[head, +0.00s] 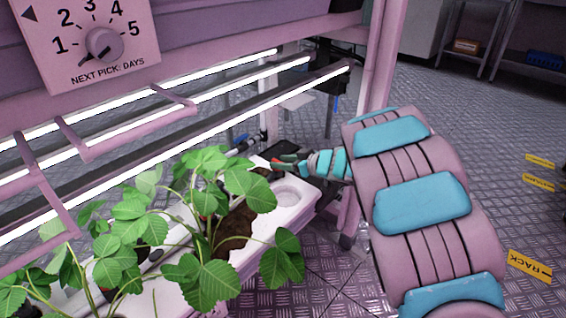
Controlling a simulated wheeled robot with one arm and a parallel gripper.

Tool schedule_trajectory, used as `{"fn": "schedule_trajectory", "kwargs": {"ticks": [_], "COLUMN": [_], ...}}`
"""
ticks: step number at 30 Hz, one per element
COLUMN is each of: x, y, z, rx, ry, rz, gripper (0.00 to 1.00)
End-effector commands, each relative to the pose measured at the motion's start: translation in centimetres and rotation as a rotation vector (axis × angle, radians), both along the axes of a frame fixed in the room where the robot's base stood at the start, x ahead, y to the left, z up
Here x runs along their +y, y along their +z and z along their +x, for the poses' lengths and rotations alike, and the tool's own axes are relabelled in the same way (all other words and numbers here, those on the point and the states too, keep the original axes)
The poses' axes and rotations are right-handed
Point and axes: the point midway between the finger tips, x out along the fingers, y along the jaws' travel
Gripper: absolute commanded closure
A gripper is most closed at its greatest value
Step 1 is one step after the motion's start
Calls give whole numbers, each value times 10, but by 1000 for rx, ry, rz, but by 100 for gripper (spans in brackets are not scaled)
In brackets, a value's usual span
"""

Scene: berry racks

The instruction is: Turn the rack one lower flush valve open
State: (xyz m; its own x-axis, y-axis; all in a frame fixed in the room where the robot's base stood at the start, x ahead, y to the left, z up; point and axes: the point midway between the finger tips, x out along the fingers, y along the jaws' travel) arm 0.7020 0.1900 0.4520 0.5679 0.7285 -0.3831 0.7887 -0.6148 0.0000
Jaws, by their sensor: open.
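My gripper (276,164) is at the right end of the lower white planting trough (300,212), low over its end and by a dark fitting (283,149). It is small in the view and holds nothing that I can see. A grey pipe-like part with a blue tip (241,140) lies just left of the gripper, behind the leaves. I cannot tell for certain which part is the lower flush valve or how its handle is turned. I cannot tell whether the gripper touches the fitting.
Strawberry plants (205,205) fill the trough at lower left. Lit tubes (215,122) and pink rails run above it. A pink post (376,60) stands close behind my arm. A dial (104,44) reads "NEXT PICK: DAYS". The metal floor at right is open, with yellow labels (530,266).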

Motion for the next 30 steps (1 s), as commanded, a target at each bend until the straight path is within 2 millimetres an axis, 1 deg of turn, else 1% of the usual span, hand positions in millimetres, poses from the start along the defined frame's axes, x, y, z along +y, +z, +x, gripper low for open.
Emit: {"fn": "schedule_trajectory", "kwargs": {"ticks": [1, 2, 13, 14, 25, 30], "x": [0, 0, 0, 0, 0, -1], "y": [0, 0, 0, 0, 0, 4], "z": [0, 0, 0, 0, 0, 1], "rx": [0, 0, 0, 0, 0, 2], "ry": [0, 0, 0, 0, 0, 20], "rz": [0, 0, 0, 0, 0, -1], "gripper": [54, 57, 99, 100, 100, 100]}}
